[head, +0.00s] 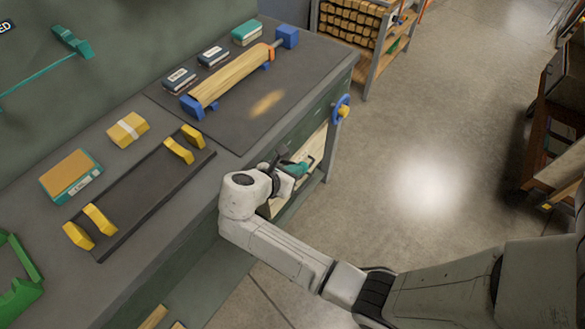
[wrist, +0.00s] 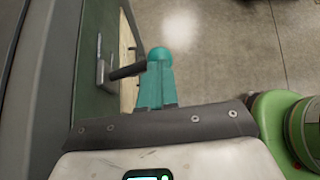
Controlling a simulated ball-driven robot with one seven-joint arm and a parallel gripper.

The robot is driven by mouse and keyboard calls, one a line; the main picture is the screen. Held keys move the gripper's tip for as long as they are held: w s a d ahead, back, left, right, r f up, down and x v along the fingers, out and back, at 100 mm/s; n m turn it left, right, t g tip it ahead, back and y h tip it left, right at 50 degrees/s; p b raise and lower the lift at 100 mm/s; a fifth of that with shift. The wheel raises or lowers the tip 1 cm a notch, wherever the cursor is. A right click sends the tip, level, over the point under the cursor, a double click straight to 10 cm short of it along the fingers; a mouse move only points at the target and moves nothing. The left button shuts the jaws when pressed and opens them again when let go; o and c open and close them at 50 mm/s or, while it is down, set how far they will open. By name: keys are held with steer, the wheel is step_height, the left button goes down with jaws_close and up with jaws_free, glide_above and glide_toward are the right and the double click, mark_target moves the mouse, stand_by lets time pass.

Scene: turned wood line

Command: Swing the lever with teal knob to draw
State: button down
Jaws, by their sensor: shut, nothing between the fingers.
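The lever (wrist: 127,71) is a dark rod standing out from a metal mount on the bench's green front, at the left in the wrist view. Its round teal knob (wrist: 159,53) is at the rod's free end. My gripper (wrist: 156,80) has teal fingers, closed together with nothing between them. Their tips overlap the knob in the wrist view; I cannot tell whether they touch it. In the head view my gripper (head: 297,169) is low beside the bench front, and my wrist hides most of the lever. No draw marking is readable.
The workbench (head: 190,150) carries a wooden roller (head: 230,76) on blue supports, boxes and a dark tray with yellow holders. A blue handwheel (head: 341,108) juts from the bench front beyond my gripper. The floor (head: 420,150) to the right is clear.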

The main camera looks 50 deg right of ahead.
step_height(320, 180, down, 7)
steer(key=s+m+t+b, duration=0.2)
steer(key=m+t+b, duration=0.1)
steer(key=m+t, duration=0.1)
steer(key=shift+t+b, duration=0.3)
steer(key=shift+t, duration=0.3)
steer(key=shift+r, duration=0.1)
steer(key=shift+s+r+p, duration=0.1)
steer(key=shift+r+p, duration=0.65)
steer(key=shift+p, duration=0.15)
